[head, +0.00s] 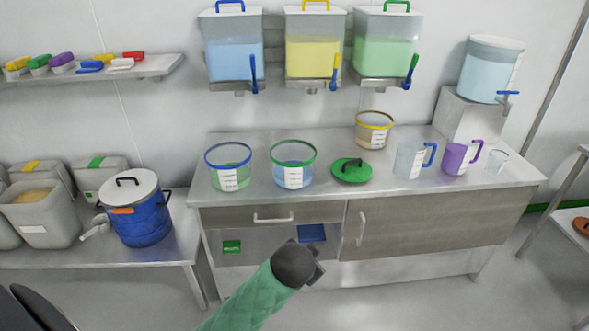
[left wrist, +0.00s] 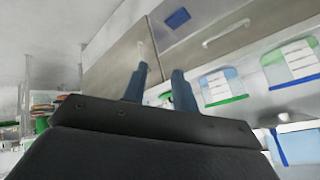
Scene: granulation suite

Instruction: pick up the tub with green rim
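The tub with green rim (head: 293,166) stands upright on the steel counter, holding blue liquid, with a white label on its front. It appears upside down in the left wrist view (left wrist: 218,86), right of the fingers. My left gripper (head: 317,268), on the green-sleeved arm, is in front of the counter and below its top, apart from the tub. Its two fingers (left wrist: 159,70) are spread with nothing between them. My right gripper is not in view.
A blue-rimmed tub (head: 228,167) stands close left of the green-rimmed one, and a green lid (head: 351,170) lies to its right. A yellow-rimmed tub (head: 374,130) and jugs (head: 412,158) stand further right. Dispensers (head: 315,50) hang above. The counter's front edge lies above my gripper.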

